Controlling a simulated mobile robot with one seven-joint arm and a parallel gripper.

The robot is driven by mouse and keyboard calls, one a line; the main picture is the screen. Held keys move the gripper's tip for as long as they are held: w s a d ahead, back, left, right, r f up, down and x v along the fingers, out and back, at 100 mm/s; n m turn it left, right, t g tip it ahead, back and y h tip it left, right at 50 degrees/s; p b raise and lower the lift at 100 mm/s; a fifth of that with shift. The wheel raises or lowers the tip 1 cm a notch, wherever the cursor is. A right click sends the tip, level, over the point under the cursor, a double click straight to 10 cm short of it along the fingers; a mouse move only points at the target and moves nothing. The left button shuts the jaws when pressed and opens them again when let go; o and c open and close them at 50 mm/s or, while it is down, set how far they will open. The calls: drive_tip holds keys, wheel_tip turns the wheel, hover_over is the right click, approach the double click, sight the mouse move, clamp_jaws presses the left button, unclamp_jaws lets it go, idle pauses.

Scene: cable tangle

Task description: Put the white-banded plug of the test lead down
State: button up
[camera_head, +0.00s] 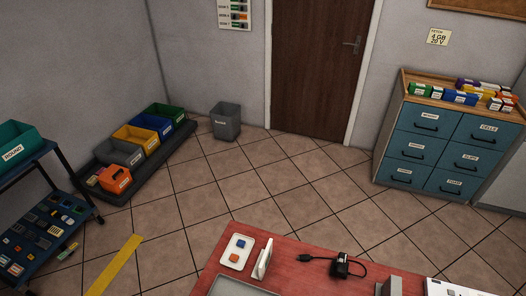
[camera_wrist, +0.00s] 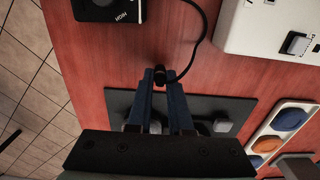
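In the wrist view, my gripper (camera_wrist: 161,77) points down over the red table, its two dark blue fingers close together. A black plug end (camera_wrist: 168,75) sits at the fingertips, apparently held between them. A black lead (camera_wrist: 204,38) curves up from it. I cannot make out a white band, as the fingers hide part of the plug. A dark flat mat (camera_wrist: 235,107) lies behind the fingers.
In the wrist view, a black box (camera_wrist: 98,10) lies upper left, a white device (camera_wrist: 260,30) upper right, and a white tray (camera_wrist: 257,143) with blue and orange pieces at right. The table edge is at left. Bare red tabletop (camera_wrist: 110,60) lies left of the fingers.

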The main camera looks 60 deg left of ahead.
drive_tip(key=o, duration=0.4)
wheel_tip(320, 180, up, 12)
drive_tip(key=shift+r, duration=0.15)
idle(0.5)
